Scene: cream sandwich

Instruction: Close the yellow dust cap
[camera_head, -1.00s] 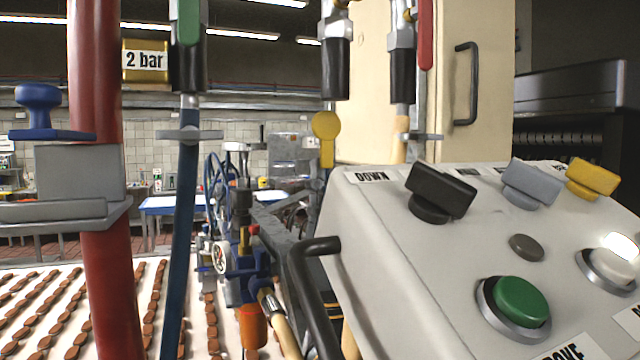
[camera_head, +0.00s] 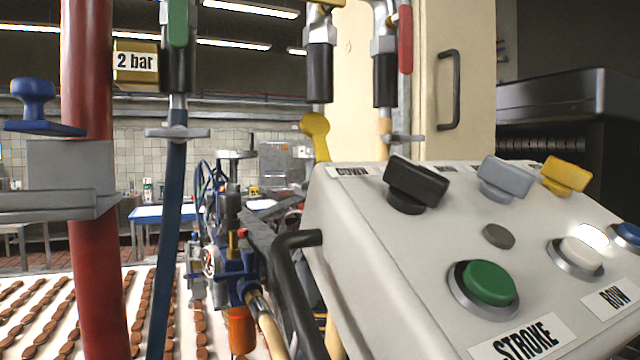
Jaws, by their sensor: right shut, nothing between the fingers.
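The yellow dust cap (camera_head: 315,125) shows in the head view as a round disc with a flat strap running down and slightly right. It sits below the black-ended middle hose coupling (camera_head: 319,72), with a visible gap between them, and its strap's lower end reaches the control box's upper left edge. The coupling's end looks uncovered. I cannot make out either of my grippers in this view.
A white control box (camera_head: 345,235) with knobs and buttons fills the lower right. A black handle (camera_head: 285,285) stands at its left side. A red pipe (camera_head: 88,200) and a blue hose (camera_head: 170,230) stand left. A cream cabinet (camera_head: 428,130) stands behind.

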